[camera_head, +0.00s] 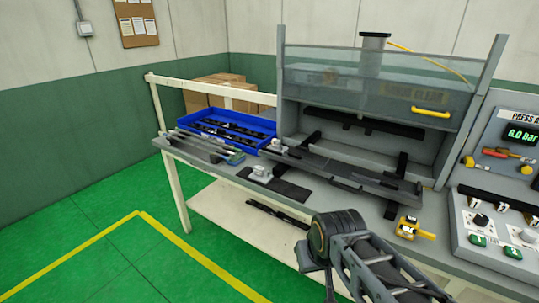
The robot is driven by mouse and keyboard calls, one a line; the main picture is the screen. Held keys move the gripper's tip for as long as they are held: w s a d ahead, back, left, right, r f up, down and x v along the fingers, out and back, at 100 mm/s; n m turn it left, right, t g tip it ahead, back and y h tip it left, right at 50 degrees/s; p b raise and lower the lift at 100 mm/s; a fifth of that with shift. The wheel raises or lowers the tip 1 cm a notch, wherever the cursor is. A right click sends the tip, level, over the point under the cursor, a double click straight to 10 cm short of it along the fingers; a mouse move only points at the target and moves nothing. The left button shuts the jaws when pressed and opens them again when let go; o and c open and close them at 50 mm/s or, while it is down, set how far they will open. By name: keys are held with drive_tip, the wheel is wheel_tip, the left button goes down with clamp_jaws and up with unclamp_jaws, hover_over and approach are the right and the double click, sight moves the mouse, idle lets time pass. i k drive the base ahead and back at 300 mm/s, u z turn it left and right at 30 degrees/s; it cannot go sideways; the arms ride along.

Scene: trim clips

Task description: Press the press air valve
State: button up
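A grey panel (480,150) stands at the right edge, with a label reading "PRESS A…" that the picture edge cuts off. Below the label a small display (521,134) reads 6.0 bar. Under it a red and orange handle (495,153) sits between two yellow fittings; it appears to be the press air valve. My arm rises from the bottom right, and its end with my gripper (312,262) is in front of the bench, well left of the valve and apart from it. My gripper's fingers are not clear enough to tell open from shut.
The press's clear guard with a yellow handle (431,112) is over long dark parts. A blue tray (226,125) of dark strips is on the bench's left. A yellow device (411,229) lies near the front edge, beside a control box (490,240). Green floor is free at left.

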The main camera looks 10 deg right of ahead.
sight(502, 155)
drive_tip(key=z, duration=0.45)
drive_tip(key=k, duration=0.6)
drive_tip(key=z, duration=1.55)
drive_tip(key=i, duration=1.6)
drive_tip(key=u, duration=0.5)
drive_tip(key=k, duration=0.5)
drive_tip(key=u, duration=2.35)
